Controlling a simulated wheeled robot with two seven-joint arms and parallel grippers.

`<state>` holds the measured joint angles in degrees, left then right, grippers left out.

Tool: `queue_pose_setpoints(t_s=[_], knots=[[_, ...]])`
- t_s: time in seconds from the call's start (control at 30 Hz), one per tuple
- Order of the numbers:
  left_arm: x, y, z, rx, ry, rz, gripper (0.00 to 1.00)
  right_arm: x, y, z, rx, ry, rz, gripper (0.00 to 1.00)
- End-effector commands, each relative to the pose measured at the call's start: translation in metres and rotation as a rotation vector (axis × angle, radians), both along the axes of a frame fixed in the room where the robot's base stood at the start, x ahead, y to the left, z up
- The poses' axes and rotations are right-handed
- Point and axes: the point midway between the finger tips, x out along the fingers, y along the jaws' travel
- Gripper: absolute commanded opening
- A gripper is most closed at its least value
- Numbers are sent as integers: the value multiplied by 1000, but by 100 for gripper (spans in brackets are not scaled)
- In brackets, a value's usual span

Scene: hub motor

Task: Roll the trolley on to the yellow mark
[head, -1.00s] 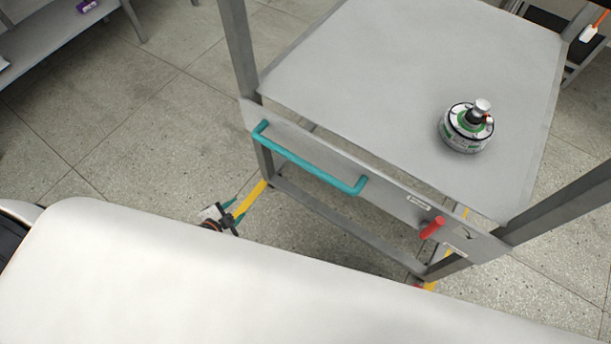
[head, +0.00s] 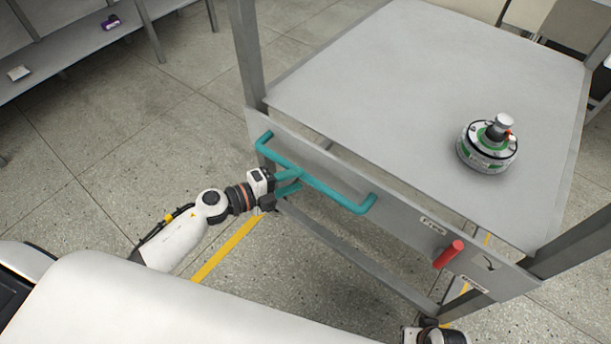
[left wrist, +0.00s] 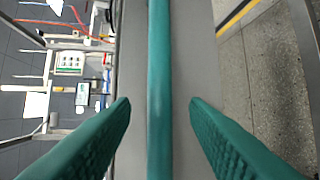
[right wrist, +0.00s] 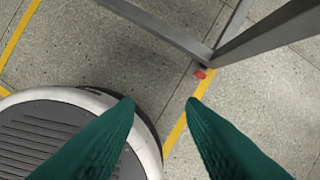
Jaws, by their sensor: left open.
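The grey trolley (head: 360,75) stands in front of me, with a teal bar handle (head: 335,193) on its near panel. My left gripper (head: 294,180) is at the left half of the handle. In the left wrist view the handle (left wrist: 160,90) runs between the open fingers (left wrist: 160,105), with a gap on each side. A red lever (head: 448,254) sticks out at the panel's right, by small labels and a curved arrow. Yellow floor lines (head: 228,248) run beside and under the trolley. My right gripper (right wrist: 162,102) is open and empty above the floor.
A round hub motor (head: 487,150) stands on the trolley top. A shelf (head: 60,70) stands at the back left. In the right wrist view, my rounded base is near a yellow line (right wrist: 180,132), and a trolley leg (right wrist: 222,45) stands near a small red part (right wrist: 200,73).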

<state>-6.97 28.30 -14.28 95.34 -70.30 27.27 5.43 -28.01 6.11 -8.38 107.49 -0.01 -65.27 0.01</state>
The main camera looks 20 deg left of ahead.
Motion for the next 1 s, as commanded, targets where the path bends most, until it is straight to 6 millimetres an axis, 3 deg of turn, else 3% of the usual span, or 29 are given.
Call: queue_pose_setpoints(t_s=[0.2, 0.6, 0.67, 0.87, 1.0], knots=[[23, -21, -6, -2, -1, 1, 41, 2, 0, 6, 1, -7, -1, 36], [29, -27, -7, -1, 1, 0, 41, 2, 0, 9, 1, -5, -1, 36], [29, -27, -7, -1, 1, 0, 35, 2, 0, 9, 1, -5, -1, 36], [28, -26, -7, -1, 1, 0, 2, 2, 0, 9, 1, -5, -1, 36], [28, -26, -7, -1, 1, 1, 0, 2, 0, 9, 1, -5, -1, 36]])
